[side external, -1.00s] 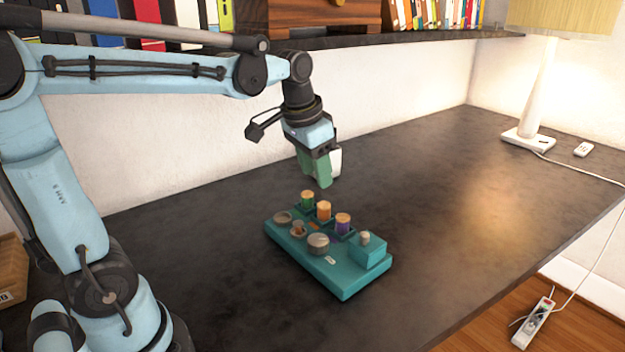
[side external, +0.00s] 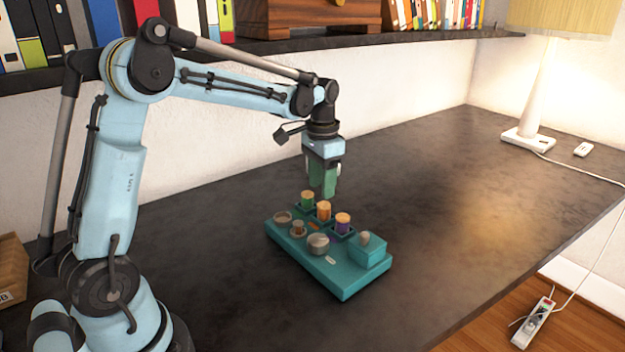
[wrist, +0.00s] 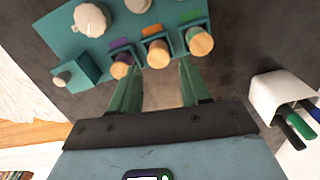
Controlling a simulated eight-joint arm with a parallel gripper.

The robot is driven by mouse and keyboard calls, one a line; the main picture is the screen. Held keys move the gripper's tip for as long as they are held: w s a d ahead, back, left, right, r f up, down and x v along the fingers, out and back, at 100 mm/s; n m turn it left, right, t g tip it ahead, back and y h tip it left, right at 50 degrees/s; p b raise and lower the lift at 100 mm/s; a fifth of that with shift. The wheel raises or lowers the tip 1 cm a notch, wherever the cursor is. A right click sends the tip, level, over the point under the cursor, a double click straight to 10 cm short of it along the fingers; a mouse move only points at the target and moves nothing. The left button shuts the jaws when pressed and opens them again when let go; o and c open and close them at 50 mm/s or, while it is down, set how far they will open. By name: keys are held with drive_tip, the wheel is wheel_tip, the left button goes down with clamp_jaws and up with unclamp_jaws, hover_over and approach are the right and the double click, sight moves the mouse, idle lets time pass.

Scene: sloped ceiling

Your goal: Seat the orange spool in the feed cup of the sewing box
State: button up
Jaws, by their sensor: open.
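The orange spool (side external: 324,211) stands in the middle of a row of three on the teal sewing box (side external: 343,289), between the green spool (side external: 307,200) and the purple spool (side external: 343,224). My gripper (side external: 325,196) points down just above and behind the orange spool. In the wrist view my open gripper (wrist: 158,70) has a finger on either side of the orange spool's pale top (wrist: 158,54); contact cannot be told. A shallow round grey holder (side external: 283,217) sits at the box's left end; I cannot tell whether it is the feed cup.
The box also carries a large round grey knob (side external: 318,242), a smaller knob (side external: 298,229) and a raised block (side external: 370,254). A white container (wrist: 283,97) with pens shows right of my gripper in the wrist view. The dark tabletop right of the box is clear.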

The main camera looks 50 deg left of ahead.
sight(324, 204)
drive_tip(key=shift+w+d+f, duration=0.1)
drive_tip(key=shift+f, duration=1.5)
drive_tip(key=shift+w+d+f, duration=0.1)
drive_tip(key=shift+f, duration=1.5)
drive_tip(key=c, duration=0.8)
drive_tip(key=shift+r, duration=0.15)
